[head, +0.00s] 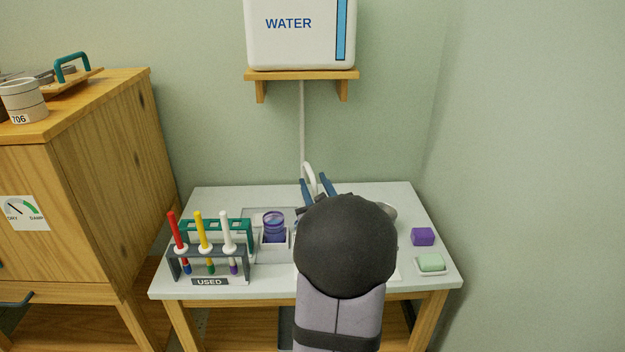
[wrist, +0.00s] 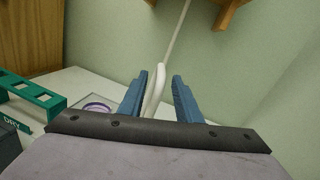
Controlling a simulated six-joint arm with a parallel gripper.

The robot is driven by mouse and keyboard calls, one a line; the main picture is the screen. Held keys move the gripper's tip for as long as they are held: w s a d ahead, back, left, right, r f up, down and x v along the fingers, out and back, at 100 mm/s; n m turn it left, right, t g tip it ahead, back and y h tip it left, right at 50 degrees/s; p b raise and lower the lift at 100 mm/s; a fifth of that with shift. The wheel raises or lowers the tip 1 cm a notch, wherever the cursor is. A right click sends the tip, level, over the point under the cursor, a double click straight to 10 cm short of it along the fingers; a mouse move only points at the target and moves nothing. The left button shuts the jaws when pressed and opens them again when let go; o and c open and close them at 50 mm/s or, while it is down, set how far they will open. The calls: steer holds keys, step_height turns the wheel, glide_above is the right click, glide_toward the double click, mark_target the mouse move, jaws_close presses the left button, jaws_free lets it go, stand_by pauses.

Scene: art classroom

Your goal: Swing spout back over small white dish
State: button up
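The white curved spout (head: 309,172) rises at the back of the pale table, below the water tank. In the wrist view the spout (wrist: 157,88) stands between the two blue fingers of my gripper (wrist: 160,75), nearer the left finger. The fingers are apart, with a gap on the right of the spout. In the head view my gripper (head: 313,178) is at the spout, and my wrist hides the middle of the table. A small white dish with green soap (head: 430,263) is at the front right. I cannot tell whether another white dish is hidden behind my wrist.
A rack of coloured tools (head: 210,252) marked USED and a green rack (wrist: 33,92) stand on the left. A purple jar (head: 273,225) is beside them. A purple block (head: 423,237) lies right. The water tank (head: 300,35) sits on a wall shelf (head: 300,75).

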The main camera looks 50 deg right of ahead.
steer(key=shift+s, duration=0.1)
steer(key=shift+a+r, duration=0.1)
steer(key=shift+r, duration=0.05)
steer(key=c, duration=0.7)
step_height(320, 180, up, 4)
steer(key=n+p, duration=0.2)
steer(key=n, duration=0.1)
steer(key=shift+s+a+f+n+t+y+p, duration=0.1)
steer(key=shift+s+f+n+t+y+p, duration=0.1)
steer(key=shift+n+t+y+p, duration=0.15)
jaws_close()
steer(key=s+d+f+n+y+p, duration=0.1)
steer(key=s+d+n+p, duration=0.1)
steer(key=s+n, duration=0.3)
steer(key=s+d+f+n+y+p, duration=0.1)
steer(key=s+n, duration=0.4)
steer(key=n, duration=0.7)
steer(key=shift+s+d+t+y+p, duration=0.3)
steer(key=shift+d+y+p, duration=0.35)
steer(key=shift+p, duration=0.35)
